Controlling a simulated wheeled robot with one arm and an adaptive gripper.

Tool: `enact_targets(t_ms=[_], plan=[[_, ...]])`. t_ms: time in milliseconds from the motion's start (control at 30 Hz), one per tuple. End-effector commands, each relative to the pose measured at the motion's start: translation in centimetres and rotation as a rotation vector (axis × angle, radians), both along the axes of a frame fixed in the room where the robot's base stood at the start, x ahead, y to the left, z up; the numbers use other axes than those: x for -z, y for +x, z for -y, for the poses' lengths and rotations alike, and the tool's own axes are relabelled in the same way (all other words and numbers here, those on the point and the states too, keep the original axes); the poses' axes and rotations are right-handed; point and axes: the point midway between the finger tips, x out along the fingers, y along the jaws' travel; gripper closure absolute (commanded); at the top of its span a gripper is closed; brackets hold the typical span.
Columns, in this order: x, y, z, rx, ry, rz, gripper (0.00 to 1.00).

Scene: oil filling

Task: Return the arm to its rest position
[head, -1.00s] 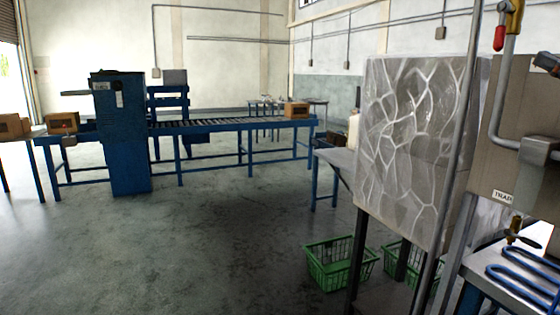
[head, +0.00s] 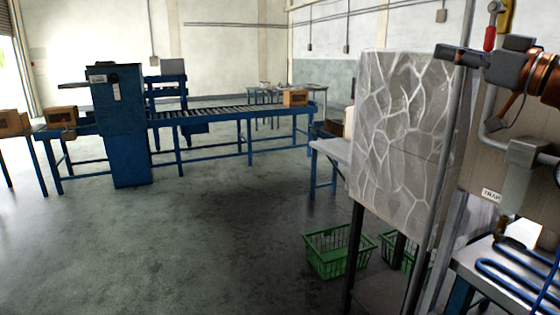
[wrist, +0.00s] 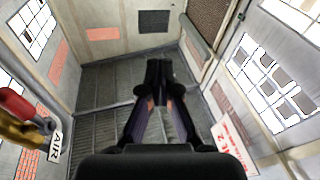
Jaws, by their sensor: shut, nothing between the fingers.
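My gripper (head: 445,52) is at the upper right of the head view, in front of the top of the stone-patterned panel as seen from there. It points left, and part of my arm with an orange-brown section shows behind it at the right edge. In the wrist view my gripper (wrist: 158,72) has its dark fingers together at the tips, with nothing between them. The rest of my arm is out of frame.
The stone-patterned panel (head: 405,140) and a pole stand close to my gripper. A red valve handle (head: 490,38) is near it; a red handle (wrist: 15,104) and AIR tag (wrist: 55,147) show in the wrist view. Green baskets (head: 340,255) lie below. Floor at left is open.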

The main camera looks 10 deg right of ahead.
Motion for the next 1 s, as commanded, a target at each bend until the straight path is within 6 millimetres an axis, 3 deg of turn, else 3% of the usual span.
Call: enact_targets(t_ms=[33, 200, 367, 500, 600, 733, 900, 1000], plan=[[1.2, 0.2, -3.0, -0.047, -0.016, -0.054, 1.0], [6.5, 0.1, -12.0, -0.171, -0.072, -0.273, 1.0], [13.1, -1.5, -19.0, -0.241, -0.134, -0.51, 1.0], [20.3, -4.0, -23.5, -0.264, -0.196, -0.742, 1.0], [25.6, -6.4, -25.6, -0.249, -0.24, -0.917, 1.0], [32.5, -10.2, -26.5, -0.187, -0.295, -1.143, 1.0], [40.9, -16.2, -25.3, -0.045, -0.36, -1.438, 1.0], [44.5, -19.6, -23.9, 0.054, -0.385, -1.577, 1.0]])
